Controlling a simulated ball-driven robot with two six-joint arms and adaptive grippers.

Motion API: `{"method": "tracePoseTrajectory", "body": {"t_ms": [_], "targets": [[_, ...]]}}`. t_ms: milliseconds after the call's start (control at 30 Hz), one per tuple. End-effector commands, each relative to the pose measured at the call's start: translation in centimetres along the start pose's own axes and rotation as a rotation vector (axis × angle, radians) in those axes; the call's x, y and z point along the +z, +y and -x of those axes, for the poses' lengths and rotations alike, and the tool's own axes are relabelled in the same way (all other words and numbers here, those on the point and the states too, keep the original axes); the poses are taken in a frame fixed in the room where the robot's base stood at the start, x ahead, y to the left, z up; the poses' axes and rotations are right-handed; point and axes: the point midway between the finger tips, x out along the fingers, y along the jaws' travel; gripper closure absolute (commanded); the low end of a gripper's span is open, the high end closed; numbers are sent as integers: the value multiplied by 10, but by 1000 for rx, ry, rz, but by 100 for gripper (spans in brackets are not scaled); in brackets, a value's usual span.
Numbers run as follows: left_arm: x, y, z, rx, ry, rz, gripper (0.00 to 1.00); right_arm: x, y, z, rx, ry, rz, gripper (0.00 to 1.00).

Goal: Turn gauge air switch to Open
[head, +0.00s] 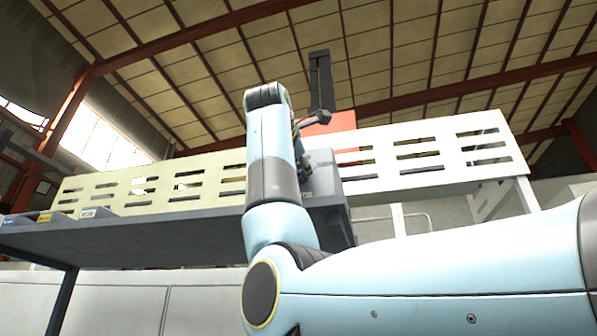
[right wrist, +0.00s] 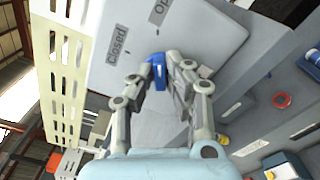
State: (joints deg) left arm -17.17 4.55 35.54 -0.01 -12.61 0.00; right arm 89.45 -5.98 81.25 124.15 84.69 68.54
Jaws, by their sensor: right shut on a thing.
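The air switch shows as a small blue handle (right wrist: 157,72) in the right wrist view, on a light grey panel (right wrist: 200,35). A "Closed" label (right wrist: 117,42) is on the panel to the left of the handle. A second label (right wrist: 160,10), only partly in frame, is at the top edge. My right gripper (right wrist: 162,70) is shut on the blue handle, with a finger on each side. In the head view my right gripper (head: 306,150) is mostly hidden behind my right arm, beside a grey box (head: 326,185). My left gripper is not in view.
A pale slotted guard (head: 150,187) and a white slotted guard (head: 430,150) stand behind the grey shelf (head: 130,228). A red round button (right wrist: 282,100) is on the equipment at right in the wrist view. A dark upright post (head: 320,85) rises above the box.

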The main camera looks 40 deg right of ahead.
Motion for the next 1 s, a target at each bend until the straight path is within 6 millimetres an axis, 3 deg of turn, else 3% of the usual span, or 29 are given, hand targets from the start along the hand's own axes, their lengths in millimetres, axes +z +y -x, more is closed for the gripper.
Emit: {"method": "tracePoseTrajectory", "body": {"t_ms": [133, 167, 300, 667, 1000], "targets": [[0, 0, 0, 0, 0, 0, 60, 0, 0, 0, 0, 0, -1, 100], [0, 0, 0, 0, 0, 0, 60, 0, 0, 0, 0, 0, -1, 83], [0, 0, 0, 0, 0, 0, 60, 0, 0, 0, 0, 0, -1, 65], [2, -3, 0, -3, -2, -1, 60, -1, 1, 7, 1, 2, 0, 64], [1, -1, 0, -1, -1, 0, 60, -2, 1, 77, 3, 5, -2, 64]]}}
